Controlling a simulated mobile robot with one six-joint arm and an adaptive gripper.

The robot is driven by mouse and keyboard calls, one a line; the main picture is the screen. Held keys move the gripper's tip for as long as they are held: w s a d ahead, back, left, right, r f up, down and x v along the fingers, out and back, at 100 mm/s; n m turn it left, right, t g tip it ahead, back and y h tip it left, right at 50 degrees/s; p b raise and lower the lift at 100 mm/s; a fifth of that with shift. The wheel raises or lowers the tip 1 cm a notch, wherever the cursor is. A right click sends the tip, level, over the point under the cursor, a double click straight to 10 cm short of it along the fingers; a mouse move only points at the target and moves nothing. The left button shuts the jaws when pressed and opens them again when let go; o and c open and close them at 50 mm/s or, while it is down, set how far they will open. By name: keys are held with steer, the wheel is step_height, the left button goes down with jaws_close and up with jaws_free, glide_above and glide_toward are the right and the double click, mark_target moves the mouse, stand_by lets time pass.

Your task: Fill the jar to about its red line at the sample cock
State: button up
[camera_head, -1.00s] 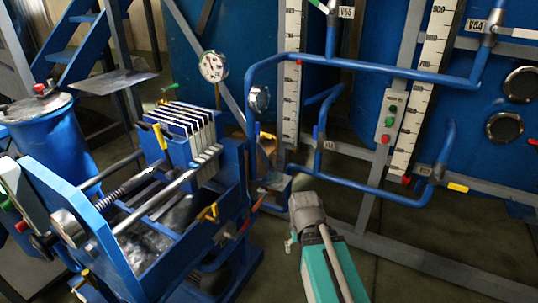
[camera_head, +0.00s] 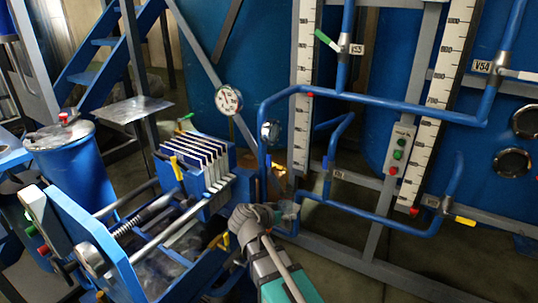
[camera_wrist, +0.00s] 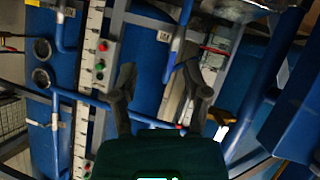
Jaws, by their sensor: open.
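My gripper (camera_wrist: 158,68) is open in the wrist view, with its two dark fingers spread wide and nothing between them. In the head view my arm reaches up from the lower middle, and its grey wrist joint is beside the right side of the blue filter press; the fingers cannot be made out there. I cannot clearly pick out the jar or its red line in either view. The sample cock cannot be identified for certain.
The blue filter press (camera_head: 120,240) with white plates fills the lower left. A round gauge (camera_head: 228,99) is behind it. Blue pipes (camera_head: 380,103), white level scales (camera_head: 303,120) and a button box (camera_head: 398,149) stand on the right. Floor is clear at lower right.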

mark_target(268, 160)
steer(key=w+a+r+m+t+h+p, duration=0.1)
steer(key=w+a+r+t+p, duration=0.1)
steer(key=a+r+t, duration=0.5)
steer(key=w+a+r, duration=0.1)
steer(key=a+r, duration=0.4)
steer(key=shift+w+p, duration=0.25)
steer(key=shift+p, duration=0.05)
steer(key=shift+w+r, duration=0.1)
steer(key=x, duration=1.3)
steer(key=shift+w+d, duration=0.2)
steer(key=shift+w, duration=0.05)
jaws_close()
